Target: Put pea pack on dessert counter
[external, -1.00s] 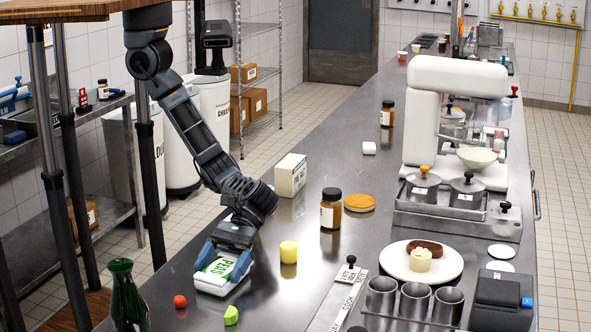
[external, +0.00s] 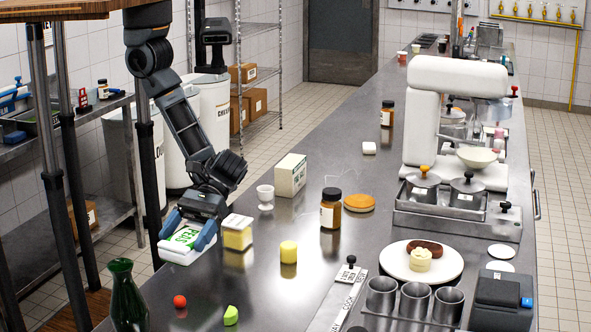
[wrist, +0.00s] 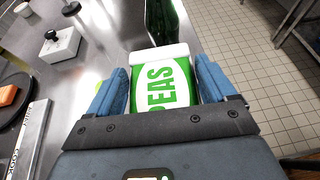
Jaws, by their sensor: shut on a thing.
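The pea pack (external: 181,243) is a white and green packet marked PEAS, low over the near left edge of the steel counter. My gripper (external: 187,232) is shut on it, with one blue finger on each side. In the wrist view, the pea pack (wrist: 168,84) sits between the two fingers of my gripper (wrist: 161,92). I cannot tell whether the pack touches the counter. The steel counter (external: 290,225) runs from the front to the back. No label shows which part is the dessert counter.
A green bottle (external: 124,295), a red ball (external: 179,301) and a lime green piece (external: 231,315) stand in front of the pack. A yellow and white block (external: 237,233), an egg cup (external: 265,196) and a yellow cylinder (external: 288,251) stand to its right. The middle of the counter has bare room.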

